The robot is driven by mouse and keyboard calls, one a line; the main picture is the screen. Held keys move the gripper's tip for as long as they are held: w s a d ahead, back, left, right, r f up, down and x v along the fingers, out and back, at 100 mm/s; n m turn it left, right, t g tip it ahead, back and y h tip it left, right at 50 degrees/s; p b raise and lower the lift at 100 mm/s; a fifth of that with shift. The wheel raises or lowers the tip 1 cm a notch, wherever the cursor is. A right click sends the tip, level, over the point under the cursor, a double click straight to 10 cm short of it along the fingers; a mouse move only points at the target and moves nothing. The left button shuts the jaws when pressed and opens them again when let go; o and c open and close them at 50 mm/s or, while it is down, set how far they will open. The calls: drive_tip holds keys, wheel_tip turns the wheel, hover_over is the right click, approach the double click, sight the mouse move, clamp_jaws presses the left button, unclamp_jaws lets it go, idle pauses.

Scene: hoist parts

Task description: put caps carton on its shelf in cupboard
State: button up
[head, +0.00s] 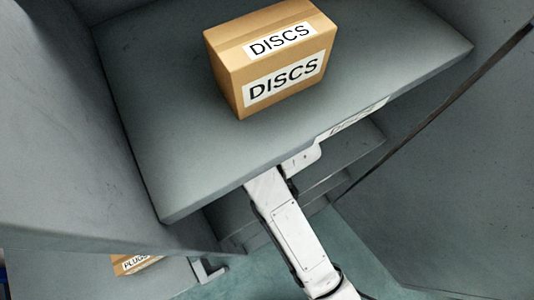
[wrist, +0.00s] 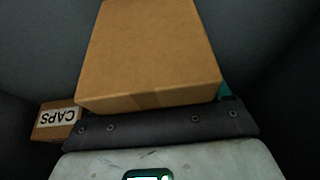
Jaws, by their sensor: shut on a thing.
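In the wrist view a large plain brown carton (wrist: 150,55) fills the upper middle, held at my gripper (wrist: 165,122). No label shows on its visible faces. The gripper's dark bar crosses in front of its near edge, and the fingertips are mostly hidden. A smaller-looking carton (wrist: 57,121) with an upside-down CAPS label shows at the left, partly behind the bar. In the head view my white arm reaches under the upper cupboard shelf (head: 160,130); the gripper and held carton are hidden beneath that shelf.
A DISCS carton (head: 270,58) stands on the upper shelf. A PLUGS carton (head: 136,263) shows at lower left, outside the cupboard wall (head: 50,130). The shelf's front edge lies close above my arm. A grey panel (head: 460,190) bounds the right side. Dark walls surround the held carton.

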drive_tip(key=shift+f, duration=0.75)
drive_tip(key=shift+f, duration=0.1)
drive_tip(key=o, duration=1.4)
drive_tip(key=shift+s+d+r, duration=0.1)
drive_tip(key=shift+r, duration=0.35)
drive_tip(key=shift+s+d+r+b, duration=0.25)
drive_tip(key=shift+s+r+b, duration=0.1)
drive_tip(key=shift+r, duration=0.1)
drive_tip(key=shift+s+d+r+b, duration=0.2)
drive_tip(key=shift+s+r+b, duration=0.15)
drive_tip(key=shift+r, duration=0.1)
drive_tip(key=s+d, duration=0.2)
drive_tip(key=s, duration=0.1)
drive_tip(key=s+d+b, duration=0.1)
drive_tip(key=s+d, duration=0.1)
drive_tip(key=s, duration=0.1)
drive_tip(key=s+d+b, duration=0.1)
drive_tip(key=s+d, duration=0.1)
drive_tip(key=s, duration=0.1)
drive_tip(key=shift+s+d+r, duration=0.15)
